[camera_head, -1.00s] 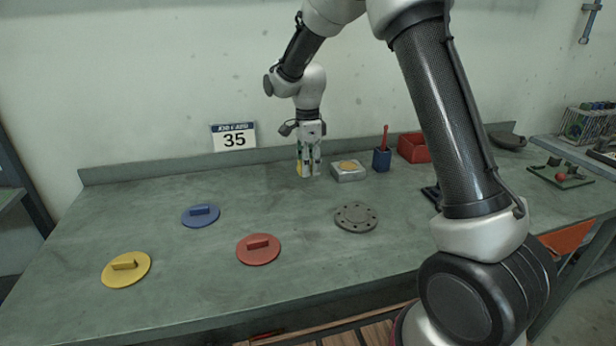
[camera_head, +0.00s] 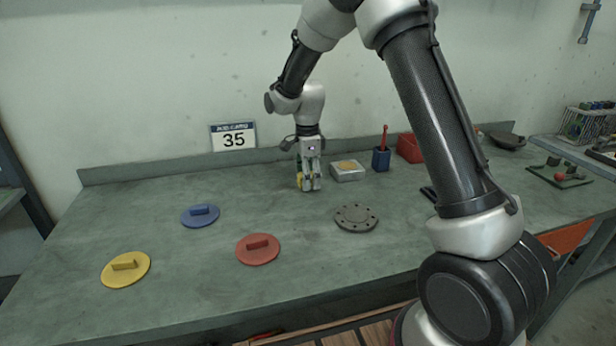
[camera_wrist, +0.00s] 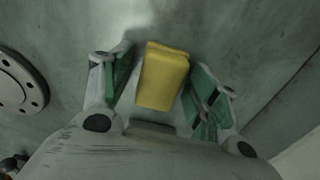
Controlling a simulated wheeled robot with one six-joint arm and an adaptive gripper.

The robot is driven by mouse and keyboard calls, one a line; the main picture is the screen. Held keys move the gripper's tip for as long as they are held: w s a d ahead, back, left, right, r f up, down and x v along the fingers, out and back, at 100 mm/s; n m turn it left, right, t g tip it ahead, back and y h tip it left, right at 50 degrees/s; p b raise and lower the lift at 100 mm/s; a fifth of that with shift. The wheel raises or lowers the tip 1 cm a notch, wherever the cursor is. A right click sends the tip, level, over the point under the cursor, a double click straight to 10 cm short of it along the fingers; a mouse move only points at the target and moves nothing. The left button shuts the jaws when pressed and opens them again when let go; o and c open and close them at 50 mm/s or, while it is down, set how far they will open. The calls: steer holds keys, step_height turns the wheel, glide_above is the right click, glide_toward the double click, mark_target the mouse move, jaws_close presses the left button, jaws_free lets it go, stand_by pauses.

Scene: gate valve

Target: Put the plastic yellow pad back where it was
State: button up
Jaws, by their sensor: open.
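A yellow block (camera_wrist: 162,76), which looks like the plastic yellow pad, is between the two fingers of my gripper (camera_wrist: 164,78) in the wrist view. Gaps show on both sides of it, so the fingers are open around it and not pressing on it. In the head view my gripper (camera_head: 309,187) points down at the back of the bench, and only a sliver of the yellow block (camera_head: 299,180) shows at its left. The fingers hide the rest. I cannot tell whether the block touches the bench.
A grey flange (camera_head: 356,218) and blue (camera_head: 200,215), red (camera_head: 258,249) and yellow (camera_head: 126,269) discs lie nearer. Bench left of my gripper is clear.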

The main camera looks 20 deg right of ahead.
step_height(320, 180, up, 12)
steer(key=s+d+r+n+t, duration=0.1)
steer(key=s+d+r+n, duration=0.3)
steer(key=s+d+r, duration=0.3)
steer(key=s+d+n+t, duration=0.1)
steer(key=s+n, duration=0.3)
steer(key=s, duration=0.5)
steer(key=s+d+r+n+t, duration=0.1)
steer(key=s+d+n, duration=0.3)
steer(key=s, duration=0.5)
steer(key=s+d+r+n+t, duration=0.1)
steer(key=s+d+n, duration=0.2)
steer(key=s+n, duration=0.3)
steer(key=s, duration=0.3)
